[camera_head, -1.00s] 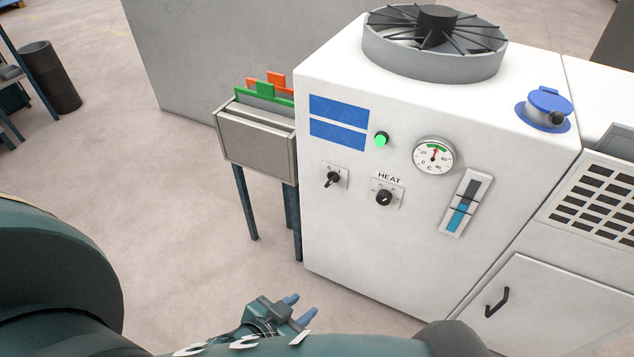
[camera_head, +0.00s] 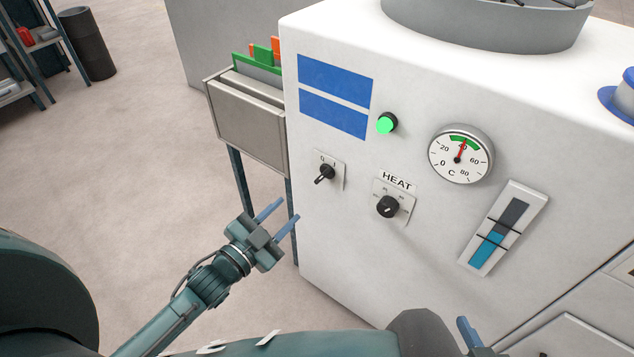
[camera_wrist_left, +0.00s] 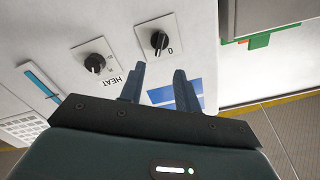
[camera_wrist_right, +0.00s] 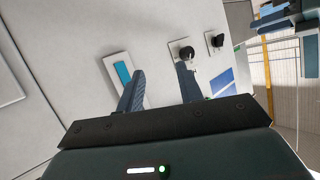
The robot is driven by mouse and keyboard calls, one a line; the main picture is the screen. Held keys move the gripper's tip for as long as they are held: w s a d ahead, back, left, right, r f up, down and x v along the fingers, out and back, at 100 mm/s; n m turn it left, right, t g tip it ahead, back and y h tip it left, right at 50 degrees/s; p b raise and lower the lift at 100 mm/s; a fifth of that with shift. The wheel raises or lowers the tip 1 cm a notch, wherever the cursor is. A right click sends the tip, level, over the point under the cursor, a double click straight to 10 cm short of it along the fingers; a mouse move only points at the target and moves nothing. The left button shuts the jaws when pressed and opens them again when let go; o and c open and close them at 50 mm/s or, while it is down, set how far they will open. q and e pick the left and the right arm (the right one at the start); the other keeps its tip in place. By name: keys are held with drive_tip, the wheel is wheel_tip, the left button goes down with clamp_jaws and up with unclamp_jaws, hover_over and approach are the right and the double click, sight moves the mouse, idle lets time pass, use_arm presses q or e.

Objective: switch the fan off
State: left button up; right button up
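The round grey fan (camera_head: 485,28) sits on top of a white cabinet, its upper part cut off by the picture edge. On the cabinet front, a small black rotary switch (camera_head: 325,172) sits on a plate marked 0; its handle points down-left. It also shows in the left wrist view (camera_wrist_left: 159,40). My left gripper (camera_head: 290,209) is open and empty, below and left of the switch, apart from the cabinet. My right gripper (camera_wrist_right: 159,70) is open and empty in the right wrist view, facing the cabinet front; only part shows at the head view's bottom edge.
Right of the switch are the HEAT knob (camera_head: 388,207), a dial gauge (camera_head: 460,155) and a blue level indicator (camera_head: 503,228). A lit green lamp (camera_head: 386,124) is above. A grey holder with coloured sheets (camera_head: 245,120) stands left of the cabinet.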

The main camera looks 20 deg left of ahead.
sight(318, 180)
use_arm(q)
drive_tip(key=b+x, duration=0.1)
drive_tip(key=x, duration=1.1)
drive_tip(key=shift+w+d, duration=0.1)
drive_tip(key=shift+c, duration=0.3)
clamp_jaws()
